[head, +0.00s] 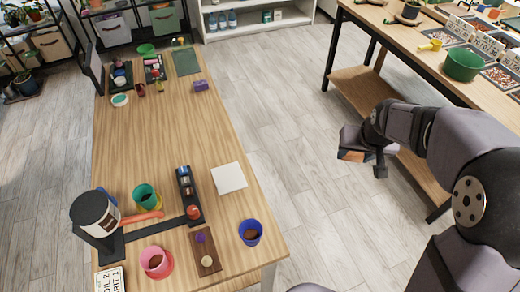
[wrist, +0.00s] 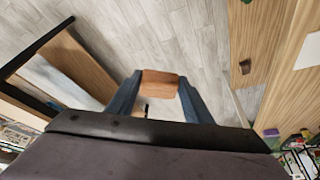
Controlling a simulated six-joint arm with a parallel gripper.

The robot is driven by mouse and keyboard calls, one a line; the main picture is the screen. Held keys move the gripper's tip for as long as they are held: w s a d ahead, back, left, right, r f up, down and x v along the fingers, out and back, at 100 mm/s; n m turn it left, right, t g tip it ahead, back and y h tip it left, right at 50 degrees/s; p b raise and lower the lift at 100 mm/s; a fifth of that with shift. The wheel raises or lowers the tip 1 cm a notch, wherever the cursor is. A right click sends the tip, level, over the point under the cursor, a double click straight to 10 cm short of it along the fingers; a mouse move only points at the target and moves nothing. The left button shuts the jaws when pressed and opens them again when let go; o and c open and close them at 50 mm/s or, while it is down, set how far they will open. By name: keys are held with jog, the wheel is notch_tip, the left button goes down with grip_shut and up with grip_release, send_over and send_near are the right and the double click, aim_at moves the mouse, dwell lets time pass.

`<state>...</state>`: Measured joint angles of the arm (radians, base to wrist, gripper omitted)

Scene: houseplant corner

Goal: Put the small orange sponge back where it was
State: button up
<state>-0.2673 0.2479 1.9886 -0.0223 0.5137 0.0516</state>
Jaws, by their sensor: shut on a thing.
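The small orange sponge (head: 352,155) shows as an orange-brown block at the end of my gripper (head: 364,154). In the wrist view the sponge (wrist: 160,84) sits between the two blue-grey fingers of my gripper (wrist: 158,88), which are shut on it. It is held in the air, apart from any surface. In the head view, my gripper is over the floor gap between the long wooden table (head: 150,120) and the bench at the right. The fingers partly hide the sponge's sides.
On the table are a purple block (head: 201,85), a white pad (head: 229,178), a narrow black tray (head: 183,176), a blue pot (head: 251,232), a pink pot (head: 155,262) and a dispenser (head: 95,212). The bench (head: 420,45) holds a green bowl (head: 463,65). The table's middle is clear.

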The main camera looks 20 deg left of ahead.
jog(key=w+a+n, duration=0.2)
jog(key=a, duration=0.7)
jog(key=r+n+g+y+p, duration=0.1)
jog(key=n+y+p, duration=0.1)
jog(key=n+p, duration=0.15)
send_over(226, 154)
jog(key=s+d+b, duration=0.1)
jog(key=shift+n, duration=0.45)
jog(key=shift+f+p, duration=1.05)
jog(key=shift+f, duration=3.8)
jog(key=shift+f, duration=0.2)
jog(key=o, duration=1)
jog(key=shift+r, duration=0.2)
